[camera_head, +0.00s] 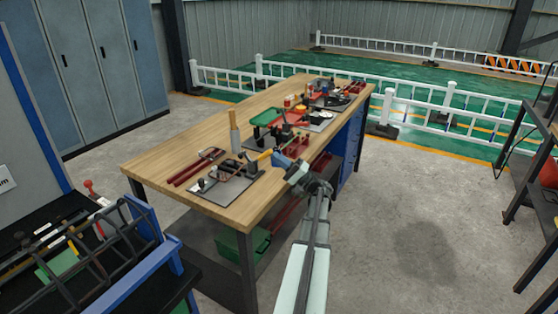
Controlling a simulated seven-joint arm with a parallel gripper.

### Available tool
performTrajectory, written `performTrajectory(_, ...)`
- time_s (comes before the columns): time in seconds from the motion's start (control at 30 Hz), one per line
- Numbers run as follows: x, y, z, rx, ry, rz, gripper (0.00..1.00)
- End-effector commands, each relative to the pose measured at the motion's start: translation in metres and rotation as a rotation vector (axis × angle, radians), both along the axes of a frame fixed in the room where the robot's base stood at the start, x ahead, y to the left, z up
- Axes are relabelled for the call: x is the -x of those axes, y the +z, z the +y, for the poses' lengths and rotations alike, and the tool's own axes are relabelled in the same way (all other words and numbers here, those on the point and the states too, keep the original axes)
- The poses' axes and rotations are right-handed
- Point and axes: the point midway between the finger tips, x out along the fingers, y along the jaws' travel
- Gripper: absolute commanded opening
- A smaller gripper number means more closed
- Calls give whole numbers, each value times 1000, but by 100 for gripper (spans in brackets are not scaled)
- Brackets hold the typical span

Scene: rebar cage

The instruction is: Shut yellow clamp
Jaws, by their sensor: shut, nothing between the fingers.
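A small yellow part (265,155), seemingly the yellow clamp's handle, shows near the front right edge of the wooden workbench (185,155). It is too small to tell whether the clamp is open or shut. Dark fixture parts stand beside it, near a grey plate (228,188) on the bench. My arm reaches up from the bottom of the picture to the bench's right edge. My gripper (278,158) is at the yellow part, shut and with nothing held. I cannot tell whether it touches the yellow part, and its fingertips are hard to make out.
Red bars (195,168) and an upright wooden-handled tool (234,130) are left of my gripper. A green tray (267,116) and several small items crowd the bench behind. Dark bars (90,245) fill the lower left.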

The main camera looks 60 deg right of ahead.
Motion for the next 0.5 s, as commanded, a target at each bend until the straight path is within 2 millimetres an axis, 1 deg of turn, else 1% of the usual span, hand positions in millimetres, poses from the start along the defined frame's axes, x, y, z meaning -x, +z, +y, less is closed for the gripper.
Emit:
performTrajectory(0.27, -4, 11, 0, 3, -1, 83, 0)
performTrajectory(0.5, -17, 30, 0, 5, -2, 263, 0)
